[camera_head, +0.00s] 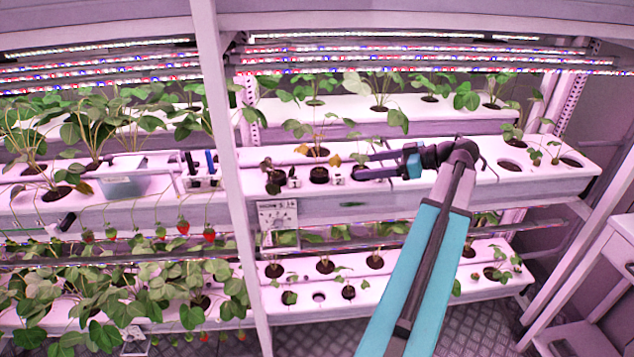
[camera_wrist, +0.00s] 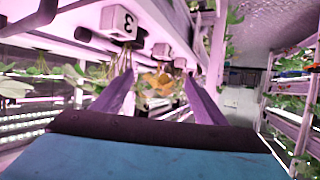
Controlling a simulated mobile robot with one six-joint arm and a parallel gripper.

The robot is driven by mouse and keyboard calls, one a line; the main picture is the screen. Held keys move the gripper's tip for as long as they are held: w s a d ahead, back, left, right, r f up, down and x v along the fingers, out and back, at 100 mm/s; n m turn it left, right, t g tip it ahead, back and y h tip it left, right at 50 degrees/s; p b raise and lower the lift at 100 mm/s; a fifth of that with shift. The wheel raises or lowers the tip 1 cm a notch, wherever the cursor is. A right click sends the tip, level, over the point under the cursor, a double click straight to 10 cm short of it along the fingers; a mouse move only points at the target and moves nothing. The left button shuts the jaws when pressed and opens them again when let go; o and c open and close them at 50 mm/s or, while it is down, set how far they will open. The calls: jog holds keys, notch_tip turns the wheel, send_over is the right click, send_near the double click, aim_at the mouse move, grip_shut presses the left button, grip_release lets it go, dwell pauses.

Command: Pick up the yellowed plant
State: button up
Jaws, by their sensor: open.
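The yellowed plant (camera_head: 334,159) has yellow-orange leaves and stands on the upper white rack shelf in the head view. In the wrist view its orange-yellow leaves (camera_wrist: 160,80) show between my two fingers, further out. My gripper (camera_head: 356,166) is just to the right of the plant in the head view, with its fingers pointing left toward it. In the wrist view my gripper (camera_wrist: 157,77) is open, with its fingers well apart and nothing visibly clasped. The picture there appears tilted upside down. I cannot tell the exact distance to the leaves.
A dark wilted plant (camera_head: 273,177) stands left, near a black pot (camera_head: 319,175). Numbered blocks (camera_wrist: 118,22) are close to my fingers in the wrist view. A rack post (camera_head: 232,170) rises at left.

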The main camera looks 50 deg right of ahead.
jog(key=p, duration=0.2)
send_near(326, 173)
jog(key=x, duration=0.3)
jog(key=shift+w+r, duration=0.15)
jog(key=shift+w, duration=0.4)
jog(key=shift+p+x, duration=1.15)
jog(key=shift+x, duration=0.15)
jog(key=shift+w+a+f+p, duration=0.25)
jog(key=shift+w+f, duration=0.15)
jog(key=shift+w, duration=0.1)
jog(key=shift+w+a+f+p, duration=0.2)
jog(key=shift+w+a+f, duration=0.1)
jog(key=shift+w+f, duration=0.15)
jog(key=shift+r, duration=0.1)
jog(key=c, duration=1.2)
jog(key=shift+o, duration=0.2)
jog(key=shift+r, duration=0.15)
